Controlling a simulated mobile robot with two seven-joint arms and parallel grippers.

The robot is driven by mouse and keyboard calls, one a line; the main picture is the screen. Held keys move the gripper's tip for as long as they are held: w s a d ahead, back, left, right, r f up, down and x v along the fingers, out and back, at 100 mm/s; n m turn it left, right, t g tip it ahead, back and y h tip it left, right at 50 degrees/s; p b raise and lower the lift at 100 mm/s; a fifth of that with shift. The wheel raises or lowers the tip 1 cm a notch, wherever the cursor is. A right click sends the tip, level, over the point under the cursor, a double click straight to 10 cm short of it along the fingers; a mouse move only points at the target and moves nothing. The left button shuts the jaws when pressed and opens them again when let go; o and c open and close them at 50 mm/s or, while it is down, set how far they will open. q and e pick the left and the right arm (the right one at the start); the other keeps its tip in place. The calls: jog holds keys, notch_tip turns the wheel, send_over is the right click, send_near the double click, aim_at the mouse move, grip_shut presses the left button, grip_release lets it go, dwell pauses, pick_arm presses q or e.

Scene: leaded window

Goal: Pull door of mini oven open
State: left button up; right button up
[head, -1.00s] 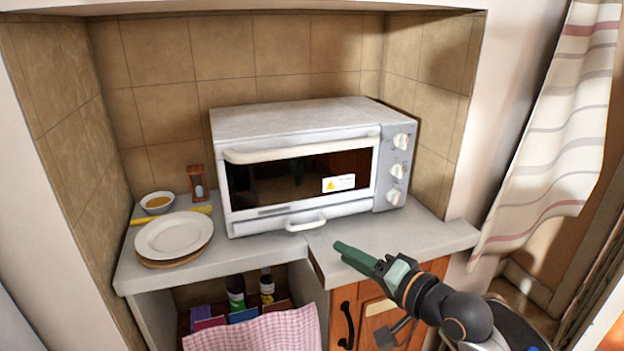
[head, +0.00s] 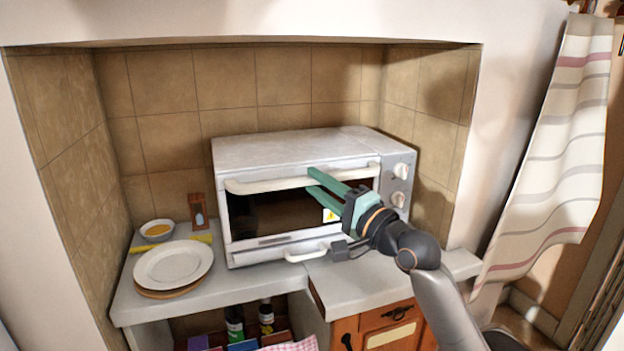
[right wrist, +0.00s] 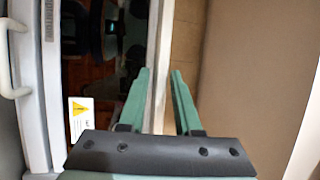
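The white mini oven (head: 300,150) stands on the counter with its dark glass door (head: 270,211) shut. A long white handle (head: 262,185) runs along the door's top edge; it also shows in the right wrist view (right wrist: 159,95). My right gripper (head: 311,181) is open in front of the door, one finger above the handle line and one below. In the right wrist view its green fingers (right wrist: 161,73) are apart, with the handle lined up between them. I cannot tell whether they touch it. My left gripper is not in view.
A plate stack (head: 173,266), a small bowl (head: 157,230) and an hourglass (head: 198,211) stand left of the oven. Oven knobs (head: 399,185) are on the right. A lower tray handle (head: 307,254) juts out under the door. A curtain (head: 550,140) hangs at right.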

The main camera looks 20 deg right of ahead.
jog(key=shift+x, duration=1)
grip_shut()
dwell(0.8)
